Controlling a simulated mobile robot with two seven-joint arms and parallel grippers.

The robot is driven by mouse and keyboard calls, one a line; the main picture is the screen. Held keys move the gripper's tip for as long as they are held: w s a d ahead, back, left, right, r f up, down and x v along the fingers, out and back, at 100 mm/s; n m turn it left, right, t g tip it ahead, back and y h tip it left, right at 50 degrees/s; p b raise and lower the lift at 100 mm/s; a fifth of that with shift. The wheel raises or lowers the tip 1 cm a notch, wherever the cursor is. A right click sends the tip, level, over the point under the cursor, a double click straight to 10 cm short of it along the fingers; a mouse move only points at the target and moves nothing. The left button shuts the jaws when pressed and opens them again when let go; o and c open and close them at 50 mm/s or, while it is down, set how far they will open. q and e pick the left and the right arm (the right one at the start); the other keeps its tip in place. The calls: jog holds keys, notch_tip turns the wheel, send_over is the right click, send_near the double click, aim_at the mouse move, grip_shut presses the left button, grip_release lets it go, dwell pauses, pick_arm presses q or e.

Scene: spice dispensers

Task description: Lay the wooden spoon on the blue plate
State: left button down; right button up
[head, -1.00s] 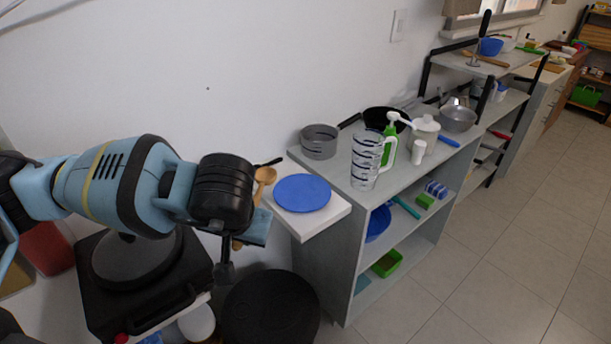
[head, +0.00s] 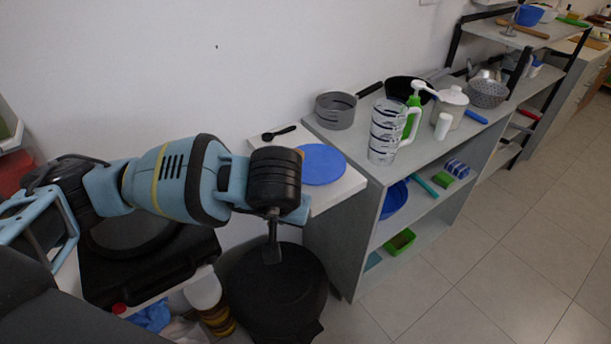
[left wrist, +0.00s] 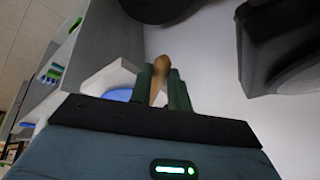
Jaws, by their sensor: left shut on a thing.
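The blue plate (head: 325,165) lies on the white end of the counter, just right of my left wrist in the head view; part of its left side is hidden. Its blue edge also shows in the left wrist view (left wrist: 119,95). My left gripper (left wrist: 161,78) is shut on the wooden spoon (left wrist: 162,63), whose rounded brown end sticks out between the two dark green fingers. In the head view the spoon is almost wholly hidden behind my wrist; only a small brown bit shows by the plate's left edge. My right gripper is not in view.
A black spoon (head: 278,133) lies on the white top behind the plate. A grey pot (head: 336,110), a clear patterned jug (head: 385,131) and a white canister (head: 450,105) stand on the grey counter. A black round bin (head: 275,297) is below my gripper.

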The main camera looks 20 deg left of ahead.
pick_arm(q)
jog(key=w+f, duration=0.1)
jog(key=w, duration=1.2)
jog(key=shift+d, duration=0.25)
jog(key=f, duration=0.3)
jog(key=shift+w+f, duration=0.3)
jog(key=shift+f, duration=0.05)
